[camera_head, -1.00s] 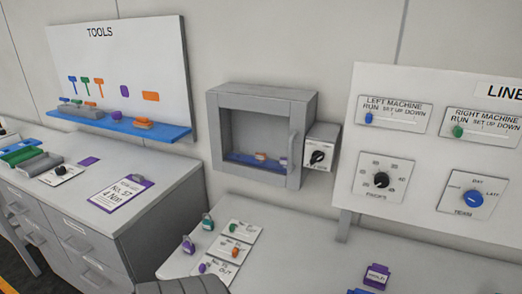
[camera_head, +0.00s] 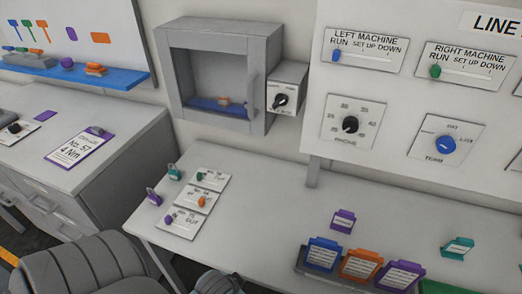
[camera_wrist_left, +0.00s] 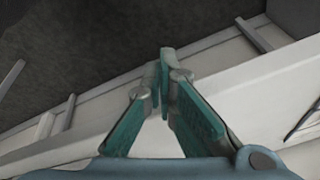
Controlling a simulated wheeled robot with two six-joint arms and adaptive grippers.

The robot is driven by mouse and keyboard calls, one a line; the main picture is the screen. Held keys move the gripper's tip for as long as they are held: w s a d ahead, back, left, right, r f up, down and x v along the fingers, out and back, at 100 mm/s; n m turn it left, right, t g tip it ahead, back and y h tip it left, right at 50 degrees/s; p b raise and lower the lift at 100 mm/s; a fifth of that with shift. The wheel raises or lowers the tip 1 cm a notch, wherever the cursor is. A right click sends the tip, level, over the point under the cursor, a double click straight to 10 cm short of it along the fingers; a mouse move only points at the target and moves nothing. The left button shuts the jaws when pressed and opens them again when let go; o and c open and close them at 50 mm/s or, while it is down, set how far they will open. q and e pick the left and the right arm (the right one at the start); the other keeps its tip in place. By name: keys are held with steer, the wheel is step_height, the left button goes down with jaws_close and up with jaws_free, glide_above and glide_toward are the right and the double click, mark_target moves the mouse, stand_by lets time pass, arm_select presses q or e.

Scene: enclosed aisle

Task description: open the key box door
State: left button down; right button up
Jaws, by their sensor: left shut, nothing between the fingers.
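The key box (camera_head: 218,72) is a grey wall cabinet in the head view. Its framed door looks shut, with a vertical handle (camera_head: 254,92) on the right side. A blue strip with small orange and purple items shows inside, behind the front. My left gripper (camera_wrist_left: 165,58) shows in the left wrist view, its teal fingers together at the tips with nothing between them. It points toward a pale bench-like edge and a dark grey surface, and the key box cannot be made out there.
A switch box (camera_head: 286,88) with a black knob adjoins the key box on its right. A control panel (camera_head: 390,70) stands further right. The table (camera_head: 270,190) below carries cards, padlocks and coloured tags (camera_head: 361,265). A tool board (camera_head: 75,35) is at left.

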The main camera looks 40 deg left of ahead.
arm_select(q)
step_height(320, 180, up, 6)
steer(key=w, duration=0.1)
steer(key=m+t+y, duration=0.9)
steer(key=t+y, duration=0.1)
steer(key=t, duration=0.1)
glide_toward(263, 91)
steer(key=x, duration=0.5)
steer(key=shift+a, duration=0.2)
arm_select(e)
steer(key=shift+w+f, duration=0.2)
steer(key=shift+w, duration=0.25)
